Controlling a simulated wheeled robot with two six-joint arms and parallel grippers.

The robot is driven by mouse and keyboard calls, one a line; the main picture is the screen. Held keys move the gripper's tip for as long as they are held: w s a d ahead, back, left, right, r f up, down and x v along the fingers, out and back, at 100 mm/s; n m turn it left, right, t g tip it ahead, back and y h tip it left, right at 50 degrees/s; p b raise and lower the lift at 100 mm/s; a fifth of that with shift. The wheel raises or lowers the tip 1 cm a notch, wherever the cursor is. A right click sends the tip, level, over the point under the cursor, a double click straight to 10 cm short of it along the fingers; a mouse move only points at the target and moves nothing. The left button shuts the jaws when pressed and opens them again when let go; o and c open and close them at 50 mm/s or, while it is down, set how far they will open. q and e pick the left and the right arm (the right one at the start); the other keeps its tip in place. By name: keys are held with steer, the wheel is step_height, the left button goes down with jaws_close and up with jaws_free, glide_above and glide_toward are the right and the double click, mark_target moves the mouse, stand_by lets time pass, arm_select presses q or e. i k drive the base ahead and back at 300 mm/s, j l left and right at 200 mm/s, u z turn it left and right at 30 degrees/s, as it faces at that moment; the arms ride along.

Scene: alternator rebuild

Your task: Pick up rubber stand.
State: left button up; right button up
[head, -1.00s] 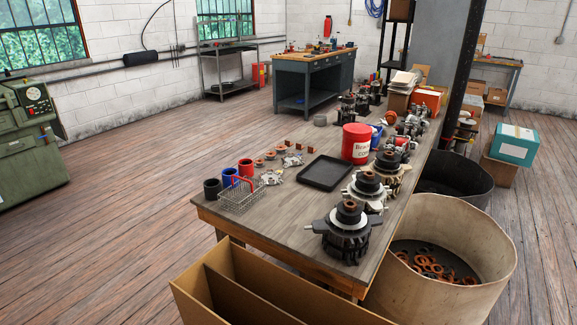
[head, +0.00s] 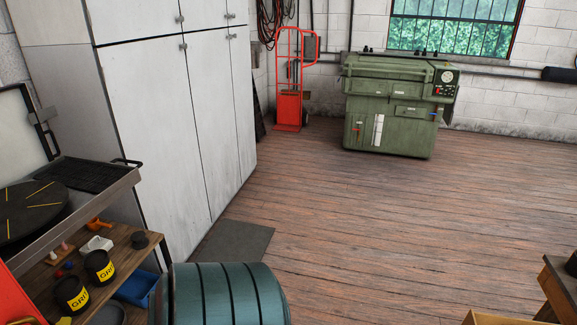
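I cannot single out the rubber stand for sure. Two black tins with yellow labels, a nearer one (head: 72,295) and a farther one (head: 99,266), stand on the same shelf. Neither of my grippers is in view.
A metal tray top (head: 85,215) holds a dark disc (head: 33,212). A teal ribbed drum (head: 225,295) stands at the bottom. White cabinets (head: 180,120), a red hand truck (head: 289,85) and a green machine (head: 397,105) line the back. The wooden floor (head: 400,230) is clear.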

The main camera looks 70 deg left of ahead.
mark_target(139, 242)
steer(key=k+l+u, duration=0.1)
steer(key=u, duration=1.35)
steer(key=i+u, duration=0.1)
steer(key=u, duration=1.85)
